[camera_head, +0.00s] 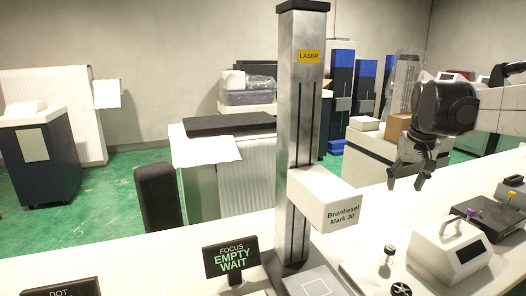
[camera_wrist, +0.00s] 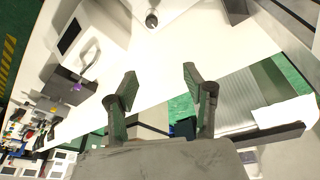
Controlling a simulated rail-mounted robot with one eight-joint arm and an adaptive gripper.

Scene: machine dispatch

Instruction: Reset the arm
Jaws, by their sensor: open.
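My gripper (camera_head: 412,180) hangs from my arm at the right of the head view, pointing down, with nothing between its fingers. It is above the white bench (camera_head: 125,252), behind the small white machine with a screen. In the wrist view my gripper (camera_wrist: 157,85) shows two dark fingers spread apart and empty, with the white bench edge and green floor beyond them. My arm comes in from the right edge of the head view.
A metal column (camera_head: 303,130) marked LASER carries a white head labelled "Brunhexel Mark 30". A sign (camera_head: 232,258) reads "FOCUS EMPTY WAIT". A white machine with a screen (camera_head: 455,250) and a dark device (camera_head: 485,222) stand at right. Small knobs stand on the bench.

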